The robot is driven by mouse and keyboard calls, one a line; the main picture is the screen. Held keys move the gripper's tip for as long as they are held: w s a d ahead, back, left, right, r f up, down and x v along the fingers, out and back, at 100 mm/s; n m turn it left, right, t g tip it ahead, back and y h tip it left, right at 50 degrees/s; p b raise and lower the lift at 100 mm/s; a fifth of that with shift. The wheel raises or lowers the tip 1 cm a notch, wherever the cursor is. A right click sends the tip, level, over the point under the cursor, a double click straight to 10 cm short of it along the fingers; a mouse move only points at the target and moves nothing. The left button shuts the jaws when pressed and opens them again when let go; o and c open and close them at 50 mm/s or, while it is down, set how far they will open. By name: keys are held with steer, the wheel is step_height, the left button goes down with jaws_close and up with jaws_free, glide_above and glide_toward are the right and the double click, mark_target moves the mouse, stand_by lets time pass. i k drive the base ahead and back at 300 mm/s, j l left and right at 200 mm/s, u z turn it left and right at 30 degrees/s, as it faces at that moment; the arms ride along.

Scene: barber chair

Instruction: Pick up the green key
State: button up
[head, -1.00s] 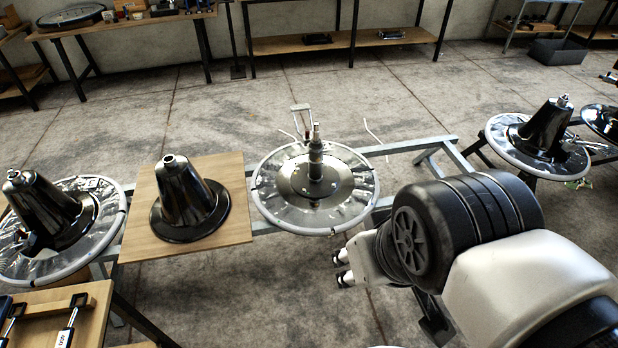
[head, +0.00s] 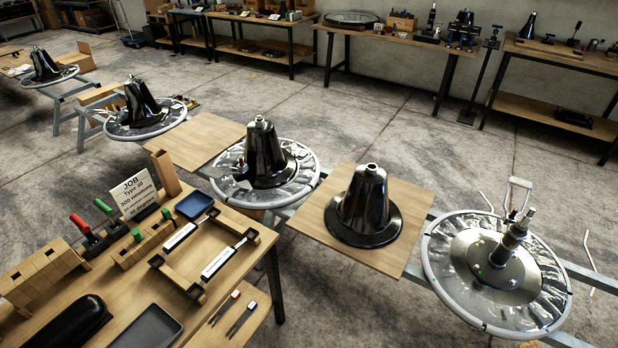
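Several green-topped items stand in the wooden holder area of the workbench (head: 255,255) at the lower left; I cannot tell which is the green key. One green handle (head: 103,206) rises beside a red handle (head: 80,223). A smaller green top (head: 137,234) sits at the wooden block holder (head: 150,240), and another green top (head: 167,213) shows at its right end. Their lower parts are partly hidden by the blocks. My gripper is not in view.
A white job sign (head: 135,190) stands behind the holder. A blue tray (head: 194,205), a grey tray (head: 143,338) and wooden racks with white-labelled tools (head: 219,262) share the bench. A black cone (head: 365,208) stands on a board just beyond it. Open floor lies behind.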

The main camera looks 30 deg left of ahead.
mark_target(108, 211)
steer(key=u, duration=2.6)
steer(key=i+l, duration=0.2)
steer(key=i, duration=0.3)
steer(key=i+l, duration=0.25)
steer(key=i, duration=0.3)
steer(key=i+l, duration=0.2)
steer(key=i, duration=0.3)
